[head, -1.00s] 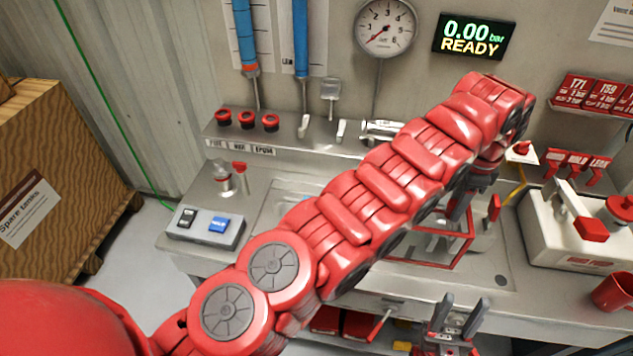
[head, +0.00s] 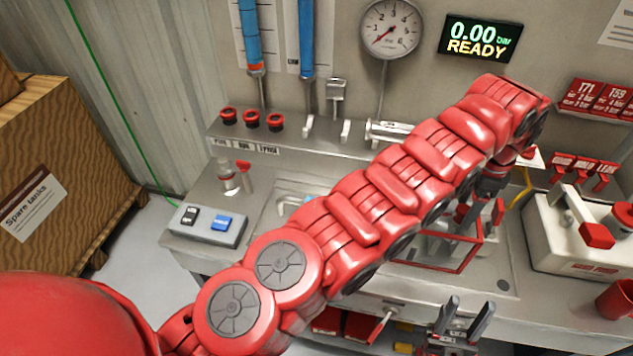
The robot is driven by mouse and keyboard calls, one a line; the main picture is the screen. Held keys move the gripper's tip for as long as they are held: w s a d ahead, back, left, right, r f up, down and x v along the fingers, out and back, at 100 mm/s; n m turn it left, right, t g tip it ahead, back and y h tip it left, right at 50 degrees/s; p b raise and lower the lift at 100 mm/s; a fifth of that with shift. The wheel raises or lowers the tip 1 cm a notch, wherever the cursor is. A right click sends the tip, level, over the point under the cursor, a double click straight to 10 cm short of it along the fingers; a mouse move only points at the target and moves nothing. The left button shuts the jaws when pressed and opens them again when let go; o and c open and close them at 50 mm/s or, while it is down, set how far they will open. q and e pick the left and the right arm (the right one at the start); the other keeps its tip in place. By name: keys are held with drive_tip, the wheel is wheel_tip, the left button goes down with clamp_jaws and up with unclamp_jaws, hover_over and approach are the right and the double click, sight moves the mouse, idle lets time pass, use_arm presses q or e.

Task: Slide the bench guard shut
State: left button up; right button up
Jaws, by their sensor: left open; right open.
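The bench guard (head: 437,268), a clear panel in a red frame, stands on the grey bench behind and below my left forearm. Part of it is hidden by that arm. My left gripper (head: 477,215) is open and points down at the guard's right part, close to the red frame. I cannot tell whether it touches. My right gripper (head: 461,314) is open and empty, fingers up, low in front of the bench's front edge.
A control box (head: 208,225) with a black switch and a blue button sits at the bench's left. A white pump box (head: 575,238) and a red mug (head: 615,298) stand at the right. A gauge (head: 391,29) and a READY display (head: 481,38) hang behind.

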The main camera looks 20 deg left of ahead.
use_arm(q)
drive_tip(key=shift+r+p, duration=2.8)
drive_tip(key=shift+r, duration=0.75)
drive_tip(key=shift+r, duration=0.1)
